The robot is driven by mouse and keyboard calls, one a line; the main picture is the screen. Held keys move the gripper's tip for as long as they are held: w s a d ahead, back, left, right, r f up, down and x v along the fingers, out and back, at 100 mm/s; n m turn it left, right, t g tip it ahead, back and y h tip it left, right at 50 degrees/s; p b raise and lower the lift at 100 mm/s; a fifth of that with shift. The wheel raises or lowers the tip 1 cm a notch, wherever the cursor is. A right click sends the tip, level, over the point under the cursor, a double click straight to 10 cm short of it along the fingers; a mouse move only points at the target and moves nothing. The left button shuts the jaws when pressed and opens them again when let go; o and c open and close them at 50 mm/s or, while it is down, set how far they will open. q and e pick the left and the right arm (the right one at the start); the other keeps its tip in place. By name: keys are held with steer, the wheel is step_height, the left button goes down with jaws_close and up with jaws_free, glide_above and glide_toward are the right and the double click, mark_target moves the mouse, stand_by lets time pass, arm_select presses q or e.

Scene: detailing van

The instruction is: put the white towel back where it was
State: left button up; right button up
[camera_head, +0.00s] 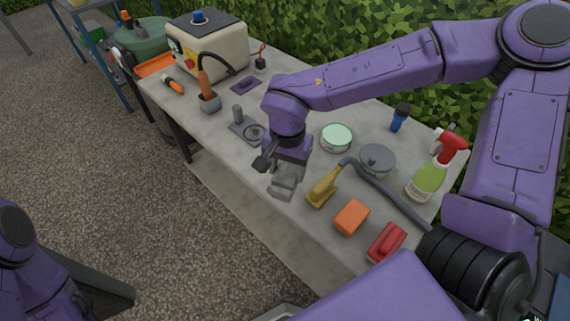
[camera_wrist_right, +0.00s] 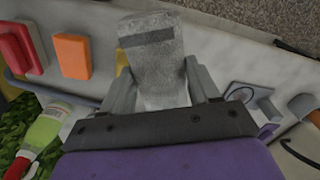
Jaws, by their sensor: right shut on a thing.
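The grey table (camera_head: 215,140) has bare room left of the towel. Right of it are a yellow nozzle (camera_head: 322,190) with a hose, an orange block (camera_head: 351,216), a red brush (camera_head: 386,242), a green tin (camera_head: 336,138) and a spray bottle (camera_head: 428,181). A grey stand (camera_head: 240,122) is behind left.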

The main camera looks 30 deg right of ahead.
steer(key=w+d+f, duration=0.2)
steer(key=w+d, duration=0.1)
steer(key=shift+w+d+f, duration=0.15)
steer(key=shift+w+d, duration=0.05)
steer(key=w+f, duration=0.1)
steer(key=w+d+f, duration=0.1)
steer(key=f, duration=0.1)
steer(key=w+d+f+p, duration=0.1)
steer(key=f, duration=0.1)
steer(key=shift+w+d+f, duration=0.1)
steer(key=shift+w+f, duration=0.15)
steer(key=shift+w, duration=0.05)
step_height(320, 180, down, 3)
steer(key=shift+f, duration=0.1)
steer(key=o, duration=1.1)
